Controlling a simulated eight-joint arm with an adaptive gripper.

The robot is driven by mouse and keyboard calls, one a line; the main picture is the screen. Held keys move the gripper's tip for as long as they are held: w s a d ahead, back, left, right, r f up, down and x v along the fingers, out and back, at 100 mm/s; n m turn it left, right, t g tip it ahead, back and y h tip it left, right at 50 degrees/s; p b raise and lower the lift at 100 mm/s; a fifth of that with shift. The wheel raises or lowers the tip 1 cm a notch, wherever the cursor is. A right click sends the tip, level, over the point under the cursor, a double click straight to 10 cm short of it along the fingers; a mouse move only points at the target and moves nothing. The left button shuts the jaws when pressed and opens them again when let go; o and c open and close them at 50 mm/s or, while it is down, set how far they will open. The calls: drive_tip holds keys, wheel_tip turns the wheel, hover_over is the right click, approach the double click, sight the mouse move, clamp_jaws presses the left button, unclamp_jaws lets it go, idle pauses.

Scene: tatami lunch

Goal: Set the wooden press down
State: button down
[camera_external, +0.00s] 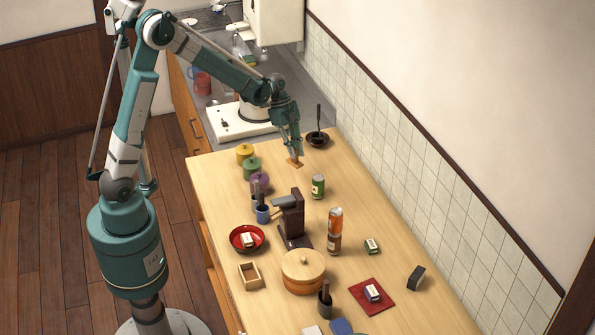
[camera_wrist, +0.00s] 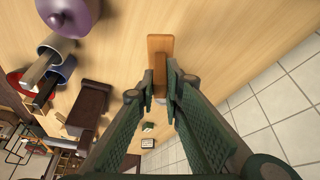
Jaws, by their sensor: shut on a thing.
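The wooden press (camera_external: 295,162) is a small orange-brown piece at the far end of the table. My gripper (camera_external: 297,151) points down and is shut on it. In the wrist view the press (camera_wrist: 160,44) sticks out beyond the fingertips, and my gripper (camera_wrist: 160,80) has a finger on either side of it. The fingers hide part of the press. It is at or close above the tabletop (camera_external: 220,180); I cannot tell whether it touches.
A dark bowl (camera_external: 318,139) with an upright utensil stands right of the press. Yellow (camera_external: 245,154), green (camera_external: 252,168) and purple (camera_external: 259,183) lidded pots stand left. Bare wood surrounds the press.

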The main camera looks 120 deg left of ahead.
sight(295, 162)
drive_tip(key=shift+s+a, duration=0.1)
idle(0.3)
drive_tip(key=shift+f, duration=3.15)
drive_tip(key=shift+f, duration=1.9)
drive_tip(key=shift+f+b, duration=0.2)
drive_tip(key=shift+b, duration=0.25)
drive_tip(key=c, duration=2.5)
unclamp_jaws()
drive_tip(key=shift+r, duration=0.1)
drive_tip(key=shift+o, duration=0.2)
drive_tip(key=shift+r, duration=0.1)
drive_tip(key=p+v, duration=0.4)
drive_tip(key=v, duration=0.8)
drive_tip(key=shift+p, duration=0.35)
